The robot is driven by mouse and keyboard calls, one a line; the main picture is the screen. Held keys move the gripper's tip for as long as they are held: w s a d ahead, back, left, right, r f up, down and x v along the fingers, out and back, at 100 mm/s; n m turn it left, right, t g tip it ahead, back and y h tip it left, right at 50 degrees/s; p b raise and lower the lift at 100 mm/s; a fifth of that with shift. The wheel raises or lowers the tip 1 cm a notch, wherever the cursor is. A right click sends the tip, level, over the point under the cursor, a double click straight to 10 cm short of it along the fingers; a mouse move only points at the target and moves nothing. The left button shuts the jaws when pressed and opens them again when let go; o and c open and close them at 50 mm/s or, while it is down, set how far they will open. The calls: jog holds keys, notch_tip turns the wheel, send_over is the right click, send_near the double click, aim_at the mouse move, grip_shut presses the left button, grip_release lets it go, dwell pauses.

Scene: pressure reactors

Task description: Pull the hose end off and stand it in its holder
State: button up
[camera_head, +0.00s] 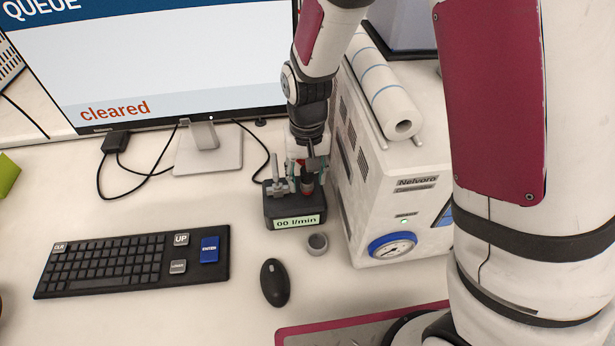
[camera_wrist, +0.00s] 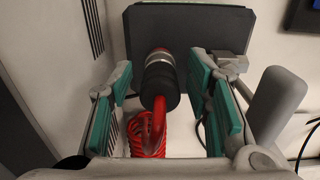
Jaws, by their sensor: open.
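The hose end (camera_wrist: 160,88) is a black sleeve with a red coiled hose (camera_wrist: 150,138) running from it. It sits on a metal fitting on the face of a dark block (camera_wrist: 215,30). My gripper (camera_wrist: 161,72), with teal pads, is open. Its fingers stand on either side of the hose end, with visible gaps and no contact seen. In the head view my gripper (camera_head: 305,168) reaches down over the dark unit (camera_head: 295,222), whose display reads "00 l/min". A small grey cup (camera_head: 317,243), possibly the holder, stands just in front of that unit.
A white machine (camera_head: 390,200) with a blue-ringed gauge stands close to the right of my gripper. A monitor (camera_head: 180,60) reading "cleared" is behind left. A keyboard (camera_head: 135,262) and mouse (camera_head: 274,283) lie in front. Bench between keyboard and cup is mostly clear.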

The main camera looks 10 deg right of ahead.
grip_shut()
jog(key=shift+r+p, duration=1.45)
jog(key=shift+r, duration=1.55)
